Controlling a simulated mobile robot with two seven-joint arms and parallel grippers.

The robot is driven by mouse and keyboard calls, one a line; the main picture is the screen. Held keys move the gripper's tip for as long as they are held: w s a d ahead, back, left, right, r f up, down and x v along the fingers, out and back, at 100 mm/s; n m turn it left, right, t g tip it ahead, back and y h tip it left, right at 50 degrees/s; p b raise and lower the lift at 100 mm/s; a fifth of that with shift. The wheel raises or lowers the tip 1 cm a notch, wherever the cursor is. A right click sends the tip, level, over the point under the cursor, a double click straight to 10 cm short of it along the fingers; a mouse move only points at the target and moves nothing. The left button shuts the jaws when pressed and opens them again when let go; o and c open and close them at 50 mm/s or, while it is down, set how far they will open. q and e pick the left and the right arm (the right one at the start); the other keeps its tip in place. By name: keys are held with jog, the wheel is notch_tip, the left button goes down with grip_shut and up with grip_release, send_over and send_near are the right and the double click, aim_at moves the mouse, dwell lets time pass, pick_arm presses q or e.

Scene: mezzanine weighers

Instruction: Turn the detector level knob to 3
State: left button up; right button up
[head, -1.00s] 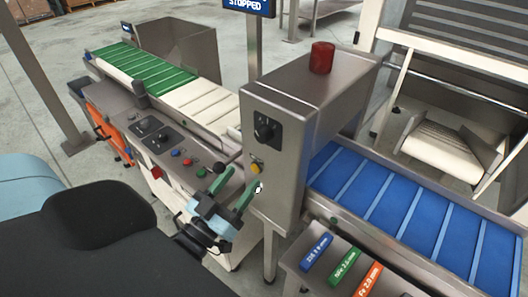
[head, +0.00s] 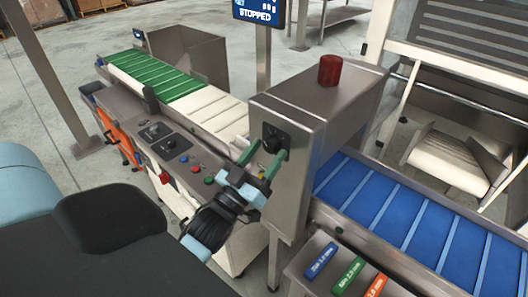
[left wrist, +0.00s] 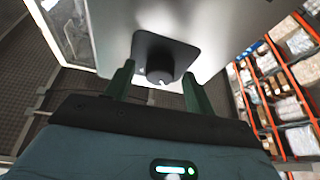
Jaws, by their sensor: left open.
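The detector level knob (head: 272,142) is a black dial on a dark plate on the front of the steel detector housing (head: 309,109). In the left wrist view the knob (left wrist: 160,72) shows between and beyond the fingertips, with a small light mark at its lower edge; its scale cannot be read. My left gripper (head: 262,160) is open, its green fingers pointing at the knob from below. The fingers (left wrist: 160,80) lie on either side of the knob in the left wrist view; whether they touch it I cannot tell. My right gripper is not in view.
A control panel (head: 172,142) with coloured buttons lies left of the housing. A red beacon (head: 330,70) stands on top. A blue belt (head: 400,210) runs out to the right, with labelled test sticks (head: 348,274) in front. A screen (head: 258,11) reads STOPPED.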

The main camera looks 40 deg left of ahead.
pick_arm(q)
jog(key=shift+w, duration=0.15)
jog(key=shift+c, duration=0.4)
jog(key=c, duration=0.9)
